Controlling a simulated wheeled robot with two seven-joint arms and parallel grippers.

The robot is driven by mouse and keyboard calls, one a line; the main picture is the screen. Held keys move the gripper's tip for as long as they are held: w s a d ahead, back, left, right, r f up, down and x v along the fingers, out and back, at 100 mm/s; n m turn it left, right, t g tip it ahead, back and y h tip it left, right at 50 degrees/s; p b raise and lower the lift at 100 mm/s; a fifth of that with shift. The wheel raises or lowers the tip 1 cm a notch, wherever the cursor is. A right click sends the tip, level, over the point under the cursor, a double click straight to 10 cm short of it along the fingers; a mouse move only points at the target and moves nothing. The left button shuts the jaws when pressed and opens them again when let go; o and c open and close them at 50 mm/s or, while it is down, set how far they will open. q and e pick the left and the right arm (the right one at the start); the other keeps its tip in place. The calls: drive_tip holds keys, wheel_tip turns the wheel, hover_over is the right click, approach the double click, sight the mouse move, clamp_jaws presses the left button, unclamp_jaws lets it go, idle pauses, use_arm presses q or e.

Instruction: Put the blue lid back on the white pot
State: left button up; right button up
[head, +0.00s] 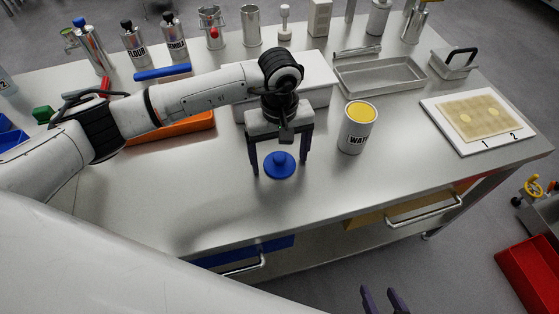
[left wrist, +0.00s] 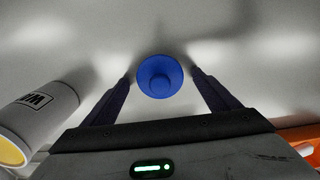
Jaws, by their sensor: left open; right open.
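The blue lid (head: 280,166) lies on the steel table, knob up. My left gripper (head: 278,169) points down over it, open, with one finger on each side of the lid. In the left wrist view the lid (left wrist: 159,76) sits centred between the spread fingertips, and nothing is gripped. My right gripper (head: 383,291) is open and empty at the bottom edge, off the table.
A white box (head: 318,92) and an orange tray (head: 175,133) stand behind the left arm. A metal tray (head: 380,77) lies behind the pot, and a white board (head: 487,139) with a pasta sheet lies at right. Several canisters line the back. The table front is clear.

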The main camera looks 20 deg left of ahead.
sight(280, 156)
use_arm(q)
drive_tip(key=c, duration=1.2)
wheel_tip(280, 156, up, 10)
drive_tip(key=shift+r+b, duration=0.1)
drive_tip(key=shift+b, duration=0.5)
